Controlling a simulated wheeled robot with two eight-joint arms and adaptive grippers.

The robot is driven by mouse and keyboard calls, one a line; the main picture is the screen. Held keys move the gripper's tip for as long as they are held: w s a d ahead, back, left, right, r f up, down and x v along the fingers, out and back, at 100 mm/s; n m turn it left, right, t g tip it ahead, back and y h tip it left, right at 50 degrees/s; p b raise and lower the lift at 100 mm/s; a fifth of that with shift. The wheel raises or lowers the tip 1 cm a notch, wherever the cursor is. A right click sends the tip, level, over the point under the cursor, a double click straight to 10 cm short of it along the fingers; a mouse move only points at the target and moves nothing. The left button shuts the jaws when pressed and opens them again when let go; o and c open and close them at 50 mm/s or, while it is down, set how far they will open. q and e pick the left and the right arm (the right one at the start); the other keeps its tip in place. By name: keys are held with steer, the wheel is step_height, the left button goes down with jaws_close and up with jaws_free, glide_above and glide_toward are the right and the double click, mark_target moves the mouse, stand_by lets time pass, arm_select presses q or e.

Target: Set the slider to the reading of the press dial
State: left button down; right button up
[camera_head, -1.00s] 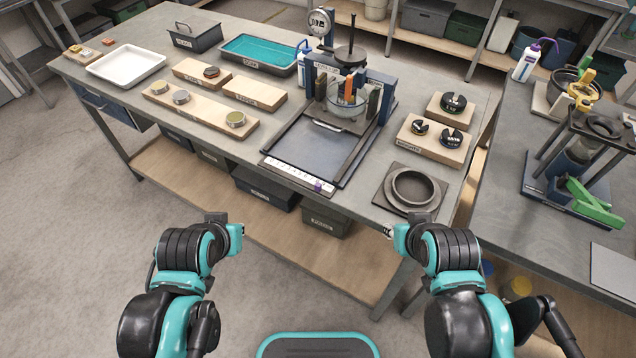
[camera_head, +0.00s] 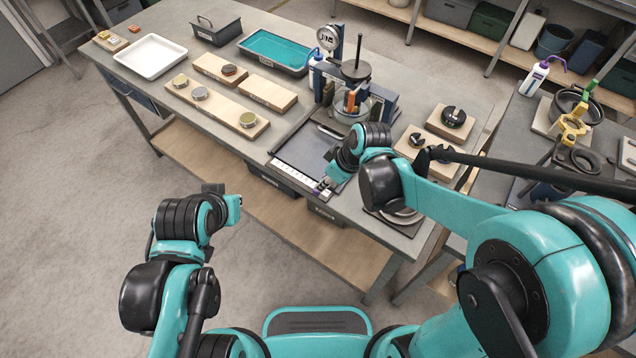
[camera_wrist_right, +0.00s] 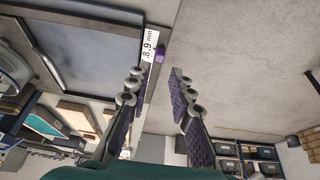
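The press (camera_head: 352,85) stands on the bench with its round dial (camera_head: 329,37) on top; the needle is too small to read. A white scale strip (camera_head: 295,174) runs along the front edge of its tray. The purple slider (camera_wrist_right: 160,56) sits at the strip's end by the printed 8 and 9 mm (camera_wrist_right: 149,46). My right gripper (camera_head: 324,190) is at that end; in the right wrist view (camera_wrist_right: 158,72) its fingers are open, with the slider just beyond and between the tips, apart from both. My left gripper (camera_head: 236,202) hangs before the bench, its fingers unclear.
A ring on a plate (camera_head: 400,214) lies partly hidden under my right arm. Weights on wooden blocks (camera_head: 452,118) stand right of the press. Wooden boards (camera_head: 217,108), a white tray (camera_head: 150,56) and a teal tray (camera_head: 274,50) lie left. The floor before the bench is clear.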

mark_target(316, 191)
steer(key=b+x, duration=0.2)
steer(key=x, duration=0.5)
steer(key=shift+r, duration=0.1)
jaws_close()
steer(key=shift+w, duration=0.1)
